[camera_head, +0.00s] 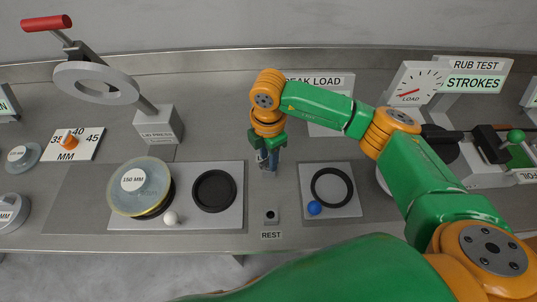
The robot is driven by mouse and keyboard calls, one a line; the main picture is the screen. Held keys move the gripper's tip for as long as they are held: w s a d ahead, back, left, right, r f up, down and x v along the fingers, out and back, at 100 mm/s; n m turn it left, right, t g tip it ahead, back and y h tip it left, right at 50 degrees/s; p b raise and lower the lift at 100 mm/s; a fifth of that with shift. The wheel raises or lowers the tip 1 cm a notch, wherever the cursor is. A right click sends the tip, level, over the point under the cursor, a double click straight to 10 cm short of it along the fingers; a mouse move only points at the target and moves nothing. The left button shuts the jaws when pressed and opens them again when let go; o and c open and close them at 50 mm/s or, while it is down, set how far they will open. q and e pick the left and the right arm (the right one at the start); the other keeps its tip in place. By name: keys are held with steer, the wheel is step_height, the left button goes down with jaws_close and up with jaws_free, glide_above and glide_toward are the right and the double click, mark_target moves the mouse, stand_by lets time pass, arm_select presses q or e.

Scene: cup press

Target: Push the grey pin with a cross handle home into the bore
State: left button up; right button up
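My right gripper (268,162) points down over the middle of the bench, behind the small block marked REST. Its grey fingertips are small and dark here, and I cannot tell whether they are apart or hold something. I cannot make out the grey pin with a cross handle; it may be hidden at the fingers. The REST block (271,216) has a dark round hole in its top with nothing standing in it. I cannot tell which opening is the bore. The lid press (158,125) stands at left with a grey ring and a red-handled lever. My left gripper is not in view.
A plate (233,218) left of centre bears a 150 MM disc (138,187), a black ring (214,191) and a white ball (171,218). Another plate (348,209) holds a black ring and a blue ball (314,207). A load dial (411,84) stands behind my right arm.

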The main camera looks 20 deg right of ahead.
steer(key=shift+o, duration=0.4)
steer(key=shift+r, duration=0.1)
step_height(320, 180, up, 6)
steer(key=shift+b, duration=0.9)
steer(key=shift+r, duration=0.5)
